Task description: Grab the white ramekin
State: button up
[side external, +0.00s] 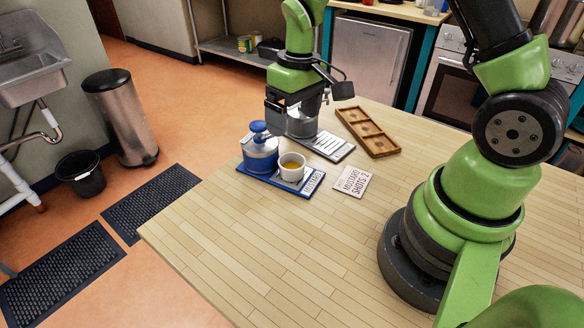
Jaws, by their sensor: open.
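The white ramekin (292,168) stands upright on a blue-edged board (313,187) marked MUSTARD and holds something yellow. A blue-lidded grey pot (261,155) stands just to its left on the same board. My gripper (290,113) is open and points down behind the ramekin, apart from it. It is above or beside a metal container (303,124) on a second board (335,150). I cannot tell whether the fingers touch that container, as the fingertips are partly hidden.
A wooden tray with compartments (367,132) lies behind to the right. A small card (352,181) reading MUSTARD SHOTS 2 lies right of the mustard board. The front of the wooden table (260,255) is clear.

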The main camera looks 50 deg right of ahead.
aim_at(291, 161)
jog(key=f, duration=1.1)
jog(key=shift+w+a, duration=0.1)
jog(key=shift+a, duration=0.25)
jog(key=shift+c, duration=0.4)
jog(key=c, duration=1)
